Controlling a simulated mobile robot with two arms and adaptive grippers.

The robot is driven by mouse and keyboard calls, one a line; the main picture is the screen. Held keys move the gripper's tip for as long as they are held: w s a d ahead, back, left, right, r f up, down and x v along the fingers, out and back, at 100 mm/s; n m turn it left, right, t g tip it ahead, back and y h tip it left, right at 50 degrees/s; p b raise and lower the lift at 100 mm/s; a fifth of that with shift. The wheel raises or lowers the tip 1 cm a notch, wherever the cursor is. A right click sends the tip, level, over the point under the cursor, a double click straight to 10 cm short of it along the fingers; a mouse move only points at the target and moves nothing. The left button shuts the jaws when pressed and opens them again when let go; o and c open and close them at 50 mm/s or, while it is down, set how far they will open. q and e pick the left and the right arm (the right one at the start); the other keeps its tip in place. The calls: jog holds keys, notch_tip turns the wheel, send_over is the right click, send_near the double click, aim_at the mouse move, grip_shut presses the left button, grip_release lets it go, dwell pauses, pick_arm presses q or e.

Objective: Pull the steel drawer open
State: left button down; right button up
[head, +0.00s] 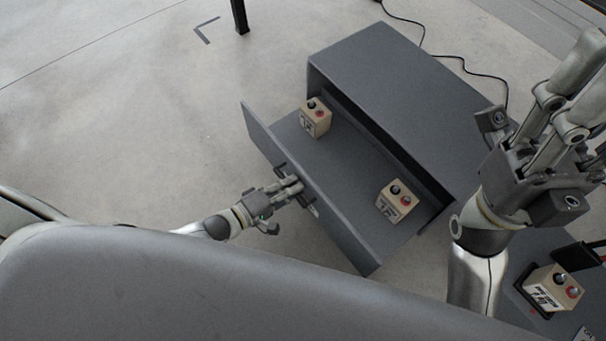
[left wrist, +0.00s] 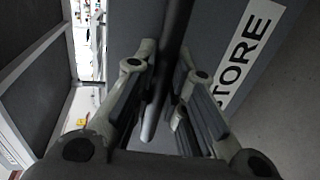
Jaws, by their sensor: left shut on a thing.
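The steel drawer (head: 340,238) stands well out of its grey cabinet (head: 395,75), so its inside shows in the head view. My left gripper (head: 298,189) is at the middle of the drawer front, shut on the handle. In the left wrist view my gripper fingers (left wrist: 165,105) sit on both sides of the dark handle bar (left wrist: 178,40), beside a white label (left wrist: 243,50) reading "STORE". My right gripper (head: 590,75) is raised at the right of the head view, away from the drawer; its fingertips are partly out of frame.
Another such box (head: 552,288) is at lower right. A black cable (head: 465,68) lies behind the cabinet. The floor at left is clear.

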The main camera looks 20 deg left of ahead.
pick_arm(q)
jog(key=shift+s+a, duration=0.3)
jog(key=shift+s, duration=0.05)
jog(key=c, duration=1.7)
grip_release()
jog(key=shift+c, duration=0.2)
jog(key=v, duration=1.2)
